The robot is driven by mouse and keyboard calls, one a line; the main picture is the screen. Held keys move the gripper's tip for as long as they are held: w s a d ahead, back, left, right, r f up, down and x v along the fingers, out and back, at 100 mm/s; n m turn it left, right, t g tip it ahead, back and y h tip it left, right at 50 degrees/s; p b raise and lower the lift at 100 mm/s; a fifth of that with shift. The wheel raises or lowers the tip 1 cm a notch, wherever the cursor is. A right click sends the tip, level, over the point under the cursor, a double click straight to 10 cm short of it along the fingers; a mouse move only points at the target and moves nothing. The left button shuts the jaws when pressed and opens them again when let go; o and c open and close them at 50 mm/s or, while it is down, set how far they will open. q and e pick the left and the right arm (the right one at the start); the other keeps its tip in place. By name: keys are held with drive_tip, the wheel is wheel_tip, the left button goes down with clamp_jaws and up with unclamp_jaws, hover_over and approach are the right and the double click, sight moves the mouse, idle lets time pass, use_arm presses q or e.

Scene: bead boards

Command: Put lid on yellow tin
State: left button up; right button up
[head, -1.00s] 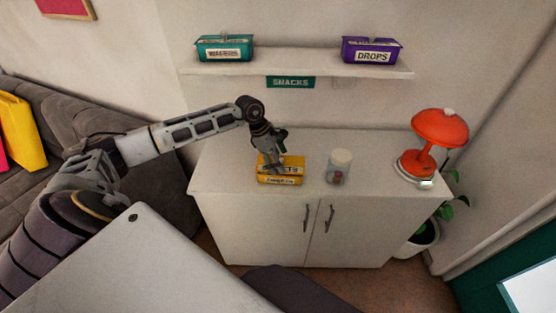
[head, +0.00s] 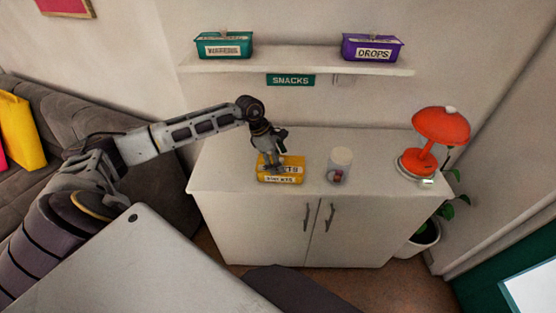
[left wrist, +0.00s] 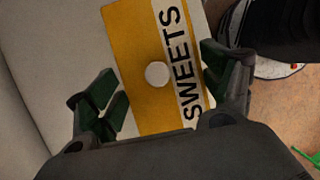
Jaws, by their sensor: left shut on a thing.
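The yellow tin (head: 280,180) stands on the white cabinet, its label facing the front. The yellow lid (head: 292,168) lies over it, roughly lined up; I cannot tell whether it touches the rim all round. In the left wrist view the lid (left wrist: 140,45) shows a SWEETS label and a round white knob (left wrist: 157,74). My left gripper (head: 273,163) comes down from above and is shut on the lid. Its fingers (left wrist: 160,88) are on either side of the lid in the left wrist view, where the tin is hidden below. My right gripper is not in view.
A glass jar (head: 339,166) stands just right of the tin, and an orange lamp (head: 437,140) at the cabinet's right end. A shelf (head: 300,62) above holds a teal tin (head: 224,46) and a purple tin (head: 372,48). The cabinet top (head: 220,170) is clear left of the tin.

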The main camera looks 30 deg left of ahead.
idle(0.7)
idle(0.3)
use_arm(q)
drive_tip(key=o, duration=0.9)
drive_tip(key=shift+o, duration=0.2)
drive_tip(key=shift+r, duration=0.1)
drive_tip(key=shift+r+p, duration=1.55)
drive_tip(key=shift+r, duration=2.35)
clamp_jaws()
